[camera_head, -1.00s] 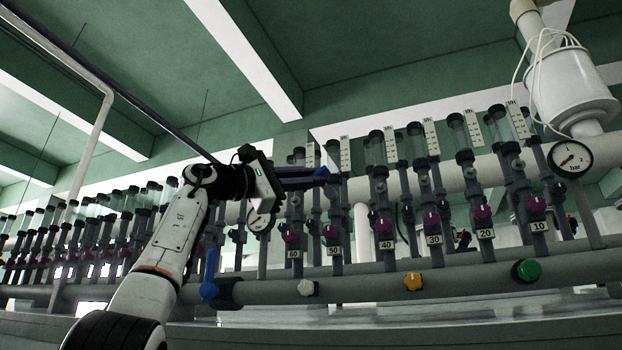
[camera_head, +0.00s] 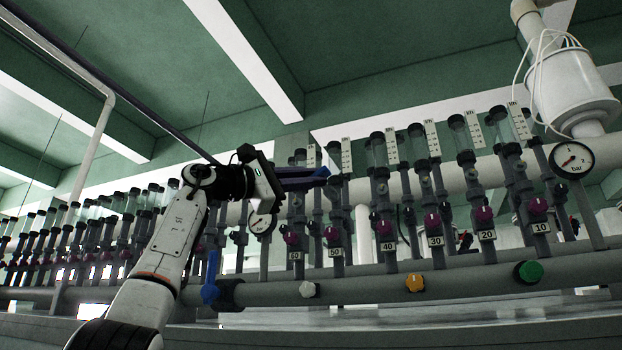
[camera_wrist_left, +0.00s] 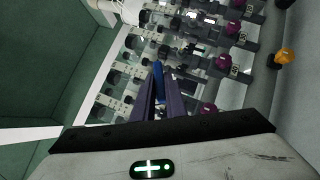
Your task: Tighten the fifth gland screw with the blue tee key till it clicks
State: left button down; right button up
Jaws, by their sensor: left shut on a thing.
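My left gripper (camera_head: 304,180) reaches in from the left at the height of the metering tubes. Its dark fingers are shut on the blue tee key (camera_wrist_left: 158,72), which shows between and beyond the fingertips in the left wrist view. In the head view the fingers point right, and their tips overlap the upper part of the column marked 50 (camera_head: 335,210). I cannot tell whether the key touches a gland screw; the fifth screw is not clearly visible there. My right gripper is not in view.
Columns with purple knobs, such as the one marked 40 (camera_head: 383,215), stand close together to the right. A blue lever (camera_head: 211,280), an orange knob (camera_head: 414,283) and a green knob (camera_head: 529,271) sit on the lower pipe. A pressure gauge (camera_head: 571,160) is at the right.

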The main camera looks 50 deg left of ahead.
pick_arm(q)
jog(key=shift+s+d, duration=0.3)
jog(key=shift+s, duration=0.3)
dwell(0.8)
jog(key=s, duration=0.1)
jog(key=s+d+b, duration=0.1)
jog(key=s, duration=0.1)
jog(key=shift+d, duration=0.25)
jog(key=s+d+b, duration=0.3)
jog(key=s+d, duration=0.3)
jog(key=s, duration=0.5)
dwell(0.5)
